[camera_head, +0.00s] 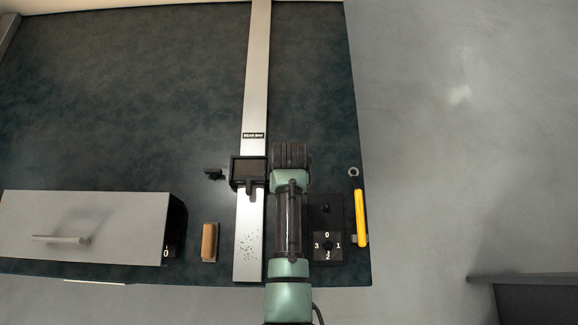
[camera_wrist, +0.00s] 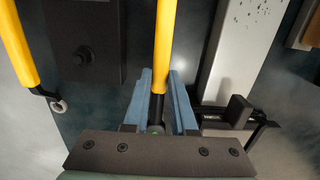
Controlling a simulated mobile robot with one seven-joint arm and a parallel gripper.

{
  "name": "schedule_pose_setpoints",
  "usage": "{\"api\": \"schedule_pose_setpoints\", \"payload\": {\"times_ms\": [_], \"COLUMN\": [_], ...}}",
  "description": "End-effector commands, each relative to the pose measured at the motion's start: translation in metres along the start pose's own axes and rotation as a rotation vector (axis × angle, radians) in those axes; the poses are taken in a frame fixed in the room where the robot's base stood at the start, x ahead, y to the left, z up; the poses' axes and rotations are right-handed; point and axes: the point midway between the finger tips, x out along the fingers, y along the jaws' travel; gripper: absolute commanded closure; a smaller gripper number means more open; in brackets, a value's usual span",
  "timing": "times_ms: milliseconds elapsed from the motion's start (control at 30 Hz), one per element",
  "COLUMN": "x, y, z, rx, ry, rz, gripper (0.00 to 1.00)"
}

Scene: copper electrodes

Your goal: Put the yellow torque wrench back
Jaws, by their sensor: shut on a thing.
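My gripper (camera_wrist: 158,100) is shut on a yellow-handled tool (camera_wrist: 162,45) in the wrist view. Its dark shaft runs between the blue fingers, and its yellow handle reaches the top of the picture. I take it for the torque wrench; its far end is out of view. In the head view, my gripper (camera_head: 291,155) is seen from above, beside the metal rail, and the held tool is hidden under my arm. A second yellow-handled tool with a ring end (camera_head: 360,210) lies at the bench's right edge; it also shows at left in the wrist view (camera_wrist: 18,45).
A metal rail (camera_head: 257,80) with a black carriage (camera_head: 248,172) runs just left of my gripper. A black dial block (camera_head: 328,246) is right of my arm. A brown block (camera_head: 210,241) and a grey box (camera_head: 85,220) stand left. The back left bench (camera_head: 120,80) is clear.

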Motion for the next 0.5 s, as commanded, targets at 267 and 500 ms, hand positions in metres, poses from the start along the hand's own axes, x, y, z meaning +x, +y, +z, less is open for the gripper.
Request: {"api": "schedule_pose_setpoints", "payload": {"times_ms": [267, 500], "x": [0.0068, 0.0067], "y": [0.0000, 0.0000], "z": [-0.0014, -0.0014], "rx": [0.000, 0.000], "ry": [0.002, 0.002], "rz": [0.000, 0.000], "gripper": [1.00, 0.68]}}
